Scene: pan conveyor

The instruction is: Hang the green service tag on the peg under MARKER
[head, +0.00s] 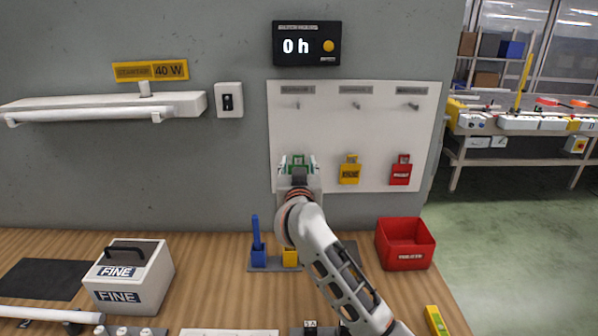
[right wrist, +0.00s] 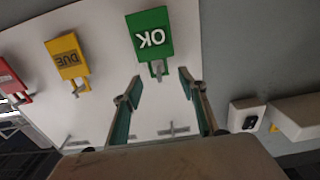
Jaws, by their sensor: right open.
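The green tag (head: 297,164) hangs at the lower left of the white board; in the right wrist view the green tag (right wrist: 151,36) appears upside down with "OK" on it and a frame-like handle. My right gripper (head: 298,165) is in front of it, and in the wrist view the open fingers (right wrist: 158,74) are on either side of the handle, with nothing gripped. Three pegs stick out under small labels along the board's top: left peg (head: 297,105), middle peg (head: 356,104), right peg (head: 413,106). All are empty. The label words are too small to read. My left gripper is out of view.
A yellow tag (head: 350,171) and a red tag (head: 401,171) hang right of the green one. Below on the bench are a red bin (head: 405,244), a blue upright holder (head: 258,256) and a white "FINE" box (head: 130,277). A lamp shelf (head: 100,104) juts out at left.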

